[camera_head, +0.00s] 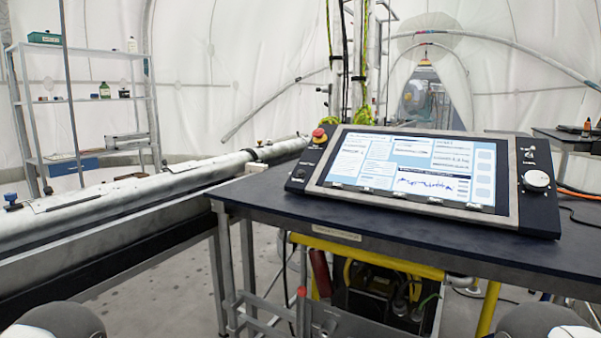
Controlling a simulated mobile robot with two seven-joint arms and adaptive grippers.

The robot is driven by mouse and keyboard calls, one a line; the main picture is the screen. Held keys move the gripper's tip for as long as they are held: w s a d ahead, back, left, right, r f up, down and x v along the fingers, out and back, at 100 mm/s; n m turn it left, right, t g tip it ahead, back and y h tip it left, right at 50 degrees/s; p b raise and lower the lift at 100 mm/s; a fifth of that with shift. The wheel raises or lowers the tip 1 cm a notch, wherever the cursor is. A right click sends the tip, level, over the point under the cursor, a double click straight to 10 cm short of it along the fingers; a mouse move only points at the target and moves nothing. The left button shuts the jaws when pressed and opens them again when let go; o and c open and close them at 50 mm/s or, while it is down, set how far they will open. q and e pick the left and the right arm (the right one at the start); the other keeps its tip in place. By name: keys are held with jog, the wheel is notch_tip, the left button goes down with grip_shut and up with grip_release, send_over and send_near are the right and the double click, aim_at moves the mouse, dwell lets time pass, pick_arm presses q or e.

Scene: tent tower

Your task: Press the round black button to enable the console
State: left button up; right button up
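The console (420,211) is a tilted panel with a lit screen, standing on a dark table. On its left strip, a small round black button (299,173) shows low down, dark against the dark panel. Its fine detail is too small to tell. Above it sits a red emergency knob (319,134) on a yellow base. The right strip has a white round dial (537,180) and small switches above it. Neither of my grippers is in view. Only dark rounded parts, which look like my arms, show at the two bottom corners.
The dark table (400,238) has a bare strip in front of the console. A long metal tube (110,195) on a bench runs along the left. A metal shelf (85,105) stands behind it. Yellow bars and cables are under the table.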

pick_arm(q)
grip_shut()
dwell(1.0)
